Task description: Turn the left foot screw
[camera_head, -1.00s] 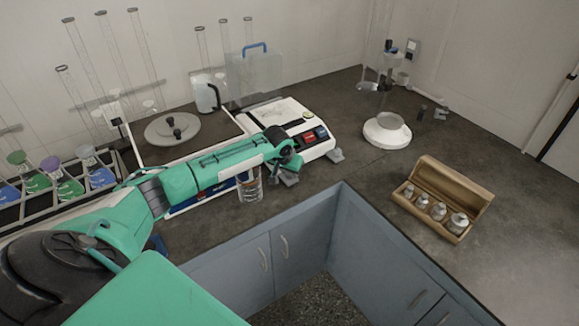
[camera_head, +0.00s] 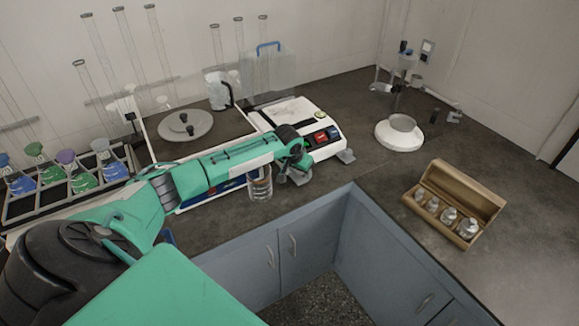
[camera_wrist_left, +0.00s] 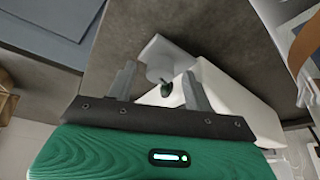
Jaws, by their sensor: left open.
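I cannot tell whether a finger touches the screw.
A glass beaker (camera_head: 260,187) stands close left of my gripper, near the counter edge. A rack of flasks (camera_head: 62,192) is at the left. A round lid (camera_head: 185,127), a white-based stand (camera_head: 399,137) and a wooden weight box (camera_head: 452,205) are around.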

